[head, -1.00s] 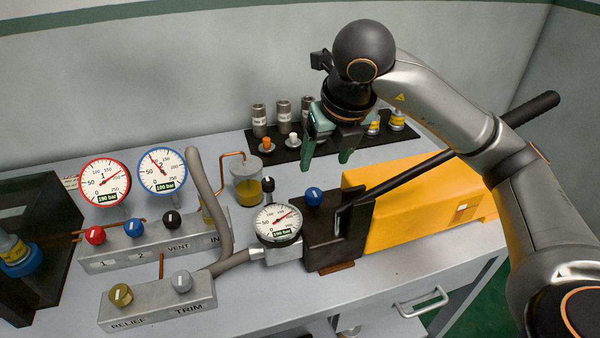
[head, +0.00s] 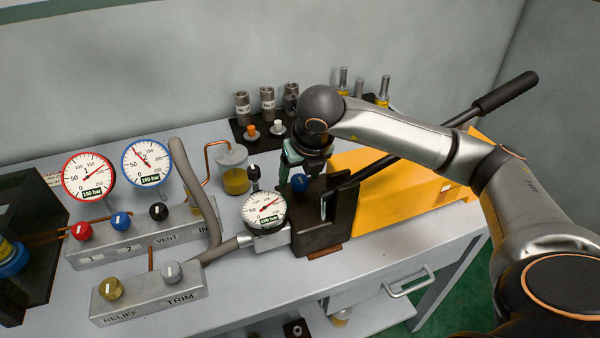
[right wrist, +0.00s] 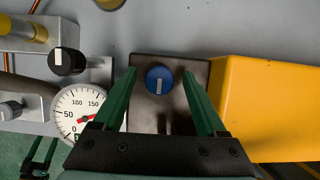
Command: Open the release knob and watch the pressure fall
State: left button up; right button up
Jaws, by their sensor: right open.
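The blue release knob (head: 299,182) sits on top of the dark block (head: 325,225) at the front of the yellow pump. My right gripper (head: 293,177) is over it, pointing down, and partly hides it. In the right wrist view the blue knob (right wrist: 160,79) shows between the open green fingers (right wrist: 159,72), with a gap on both sides. Its white mark runs up and down in that picture. The pump's pressure gauge (head: 264,210) stands left of the block; its red needle points to the upper right and its digits are too small to read surely. My left gripper is not in the head view.
A black knob (head: 254,178) stands close behind the gauge. The long black pump handle (head: 450,122) slants above the yellow body (head: 420,195). Gauges 1 (head: 88,177) and 2 (head: 147,163) and their manifold are left. In the right wrist view, a small two-pronged shape (right wrist: 50,152) is unclear.

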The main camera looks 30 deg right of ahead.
grip_shut()
dwell(0.6)
